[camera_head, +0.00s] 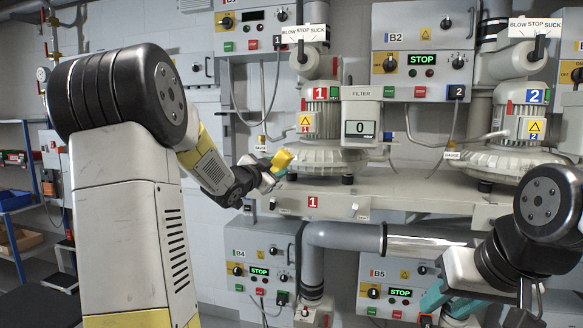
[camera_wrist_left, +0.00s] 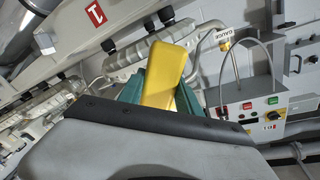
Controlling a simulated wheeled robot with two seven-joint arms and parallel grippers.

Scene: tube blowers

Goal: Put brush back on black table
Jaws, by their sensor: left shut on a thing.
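The brush shows as a yellow block (camera_head: 282,159) at the tip of my left gripper (camera_head: 276,172), in front of blower 1. My left gripper is shut on it. In the left wrist view the yellow block (camera_wrist_left: 165,75) sits between the teal fingers (camera_wrist_left: 160,92); no bristles can be made out. My right gripper (camera_head: 445,300) is at the lower right, with teal fingers partly visible; its opening is unclear. A dark flat surface (camera_head: 40,306) at the bottom left may be the black table; my left arm hides part of that area.
Blower 1 (camera_head: 322,125) and blower 2 (camera_head: 530,130) stand on a grey bench (camera_head: 400,190). A grey pipe (camera_head: 345,236) runs below it. Control boxes line the wall. A blue shelf (camera_head: 20,205) with bins stands at the far left.

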